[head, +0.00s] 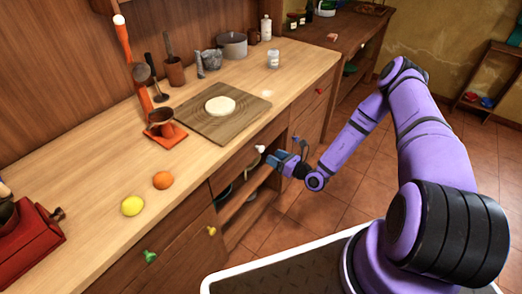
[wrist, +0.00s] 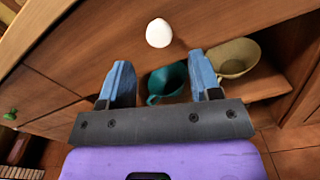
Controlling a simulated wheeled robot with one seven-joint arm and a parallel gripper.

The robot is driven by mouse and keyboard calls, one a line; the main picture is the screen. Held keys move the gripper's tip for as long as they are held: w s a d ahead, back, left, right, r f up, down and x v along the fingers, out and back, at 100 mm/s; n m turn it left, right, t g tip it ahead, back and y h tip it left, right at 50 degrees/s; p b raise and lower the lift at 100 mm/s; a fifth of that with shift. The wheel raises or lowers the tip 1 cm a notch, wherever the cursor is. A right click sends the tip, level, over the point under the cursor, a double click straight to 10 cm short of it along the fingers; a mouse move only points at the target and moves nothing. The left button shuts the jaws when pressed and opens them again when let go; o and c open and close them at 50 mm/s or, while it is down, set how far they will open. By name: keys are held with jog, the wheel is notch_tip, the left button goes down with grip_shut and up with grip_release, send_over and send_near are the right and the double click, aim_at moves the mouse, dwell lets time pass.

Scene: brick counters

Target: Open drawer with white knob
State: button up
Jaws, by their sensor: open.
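The white knob (wrist: 159,33) is on the front of a wooden drawer (wrist: 225,22) in the wrist view, just beyond my gripper. It also shows in the head view (head: 260,149), on the counter front below the cutting board. The drawer looks shut. My gripper (wrist: 165,75) is open, its two blue fingers apart and pointing toward the drawer front. The knob lies ahead of the gap between the fingertips and a little above it in the wrist picture. Nothing is between the fingers; I cannot tell the exact distance to the knob. In the head view my gripper (head: 271,157) is right beside the knob.
Below the drawer is an open shelf with a teal cup (wrist: 167,82) and a beige bowl (wrist: 234,58). Other drawers carry a green knob (head: 149,256), a yellow knob (head: 211,230) and a red knob (head: 320,91). The tiled floor (head: 290,225) before the counter is clear.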

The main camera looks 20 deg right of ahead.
aim_at(263, 150)
jog(key=x, duration=0.7)
jog(key=shift+a, duration=0.1)
grip_shut()
jog(key=v, duration=3.1)
jog(key=shift+s+d, duration=0.25)
jog(key=shift+s, duration=0.05)
grip_release()
jog(key=v, duration=1)
jog(key=shift+s+d, duration=0.25)
jog(key=shift+s, duration=0.05)
